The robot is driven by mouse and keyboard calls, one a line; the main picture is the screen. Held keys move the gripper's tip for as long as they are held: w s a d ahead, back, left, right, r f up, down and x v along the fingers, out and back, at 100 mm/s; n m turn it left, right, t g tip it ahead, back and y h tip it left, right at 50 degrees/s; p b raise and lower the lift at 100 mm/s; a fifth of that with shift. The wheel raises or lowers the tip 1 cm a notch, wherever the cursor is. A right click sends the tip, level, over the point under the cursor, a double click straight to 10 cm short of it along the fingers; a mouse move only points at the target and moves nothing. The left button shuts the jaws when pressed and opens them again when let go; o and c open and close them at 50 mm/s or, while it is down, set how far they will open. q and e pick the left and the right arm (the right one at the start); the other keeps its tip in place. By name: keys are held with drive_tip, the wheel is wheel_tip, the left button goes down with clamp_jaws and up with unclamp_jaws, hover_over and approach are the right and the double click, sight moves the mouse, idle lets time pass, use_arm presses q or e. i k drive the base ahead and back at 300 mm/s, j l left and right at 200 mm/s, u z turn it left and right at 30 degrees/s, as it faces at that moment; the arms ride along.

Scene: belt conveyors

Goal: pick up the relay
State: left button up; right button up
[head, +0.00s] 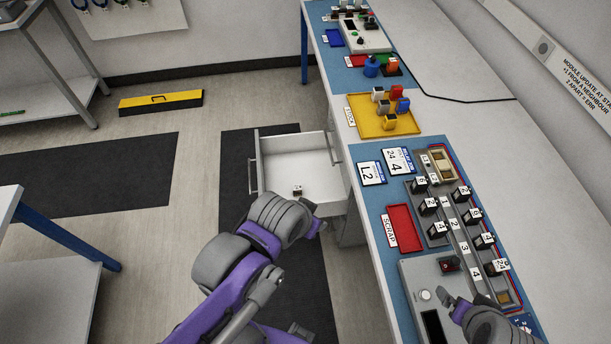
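A small dark block with a white top (298,190) lies in the open white drawer (277,146), near its front part. It may be the relay; it is too small to read. My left gripper (316,218) is over the drawer's near edge, just below and right of the block in the picture, apart from it. Its fingers are seen edge-on, so its opening is unclear.
The drawer is mostly empty.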

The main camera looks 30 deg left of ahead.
sight(297, 188)
drive_tip(key=j+z, duration=0.25)
drive_tip(key=j, duration=0.25)
drive_tip(key=j+z, duration=0.2)
drive_tip(key=j, duration=0.3)
drive_tip(key=k+j+z, duration=0.1)
drive_tip(key=j+z, duration=0.15)
drive_tip(key=j, duration=0.25)
drive_tip(key=k+j+z, duration=0.2)
drive_tip(key=j, duration=0.3)
drive_tip(key=i, duration=0.1)
